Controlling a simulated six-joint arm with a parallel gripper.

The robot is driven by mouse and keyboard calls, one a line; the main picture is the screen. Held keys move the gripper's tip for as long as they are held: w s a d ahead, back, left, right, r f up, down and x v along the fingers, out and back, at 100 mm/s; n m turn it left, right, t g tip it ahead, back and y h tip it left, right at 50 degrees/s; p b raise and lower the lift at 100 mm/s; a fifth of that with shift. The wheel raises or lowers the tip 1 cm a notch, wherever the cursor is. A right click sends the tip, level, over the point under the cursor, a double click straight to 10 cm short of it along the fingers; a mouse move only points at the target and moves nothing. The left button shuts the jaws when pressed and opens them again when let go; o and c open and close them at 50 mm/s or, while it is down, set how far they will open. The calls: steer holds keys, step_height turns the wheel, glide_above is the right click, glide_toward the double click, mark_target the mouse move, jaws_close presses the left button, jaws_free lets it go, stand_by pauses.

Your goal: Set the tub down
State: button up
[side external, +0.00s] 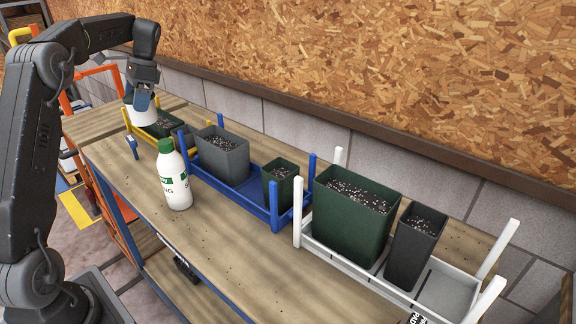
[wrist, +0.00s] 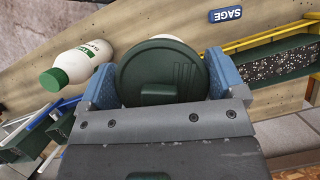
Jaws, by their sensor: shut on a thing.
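The tub shows in the wrist view as a round dark green lid (wrist: 160,72) between the two blue fingers of my gripper (wrist: 160,85). My gripper is shut on it. In the side view my gripper (side external: 142,92) points down over the far left part of the bench, and the tub's white body (side external: 145,118) shows just below the fingers, beside the yellow tray (side external: 138,133). The tub's base is partly hidden, and I cannot tell whether it touches the bench.
A white bottle with a green cap (side external: 175,178) stands in front of the blue tray (side external: 245,201). A white tray (side external: 448,292) with tall pots is at right. A blue SAGE label (wrist: 226,14) lies near the yellow tray. The bench front (side external: 250,265) is clear.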

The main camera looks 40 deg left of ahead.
mark_target(156, 112)
steer(key=w+n, duration=0.1)
steer(key=n, duration=0.1)
steer(key=w+d+n+h, duration=0.1)
steer(key=w+n, duration=0.1)
steer(key=w+d+n+h, duration=0.1)
steer(key=w+n, duration=0.1)
steer(key=w+d+n+t+h, duration=0.1)
steer(key=w+d+n+t, duration=0.7)
steer(key=w+d+n, duration=1.4)
steer(key=shift+w+d+f+n, duration=0.4)
steer(key=shift+d+f+n, duration=0.25)
steer(key=shift+f, duration=2.15)
steer(key=shift+w+d+f+n, duration=0.5)
steer(key=shift+d+f, duration=0.3)
steer(key=shift+f, duration=2.05)
steer(key=shift+w+d+f+n, duration=0.35)
steer(key=shift+d+f+n, duration=0.35)
steer(key=shift+f, duration=2.1)
